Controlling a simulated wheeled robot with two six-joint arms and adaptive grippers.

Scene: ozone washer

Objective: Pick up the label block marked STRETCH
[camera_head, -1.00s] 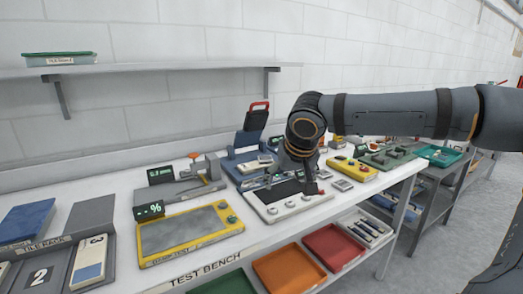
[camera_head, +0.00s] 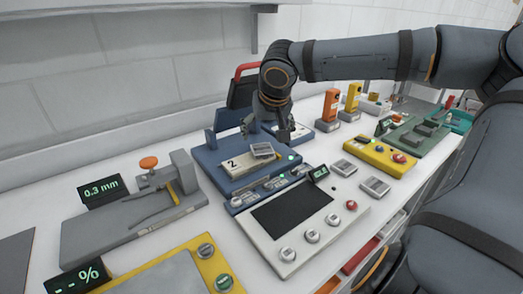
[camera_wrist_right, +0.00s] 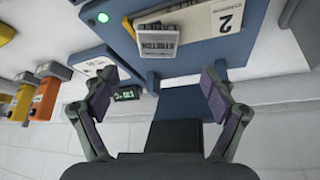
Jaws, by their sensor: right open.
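The STRETCH label block (camera_wrist_right: 160,38) is a small grey block with a white face, readable in the right wrist view. In the head view a small grey block (camera_head: 263,150), its marking too small to read, rests on the white tile marked 2 (camera_head: 238,165) on the blue machine (camera_head: 209,160). My right gripper (camera_head: 268,128) is just behind and above this block. In the wrist view my right gripper (camera_wrist_right: 163,78) is open and empty, with the block ahead between and beyond its fingertips. My left gripper is not in view.
Two more grey label blocks (camera_head: 343,168) (camera_head: 375,186) lie to the right. A white panel with a dark screen (camera_head: 291,212) stands in front. A grey gauge fixture (camera_head: 135,215) is at left. Orange (camera_head: 330,105) and yellow (camera_head: 352,98) uprights stand behind right.

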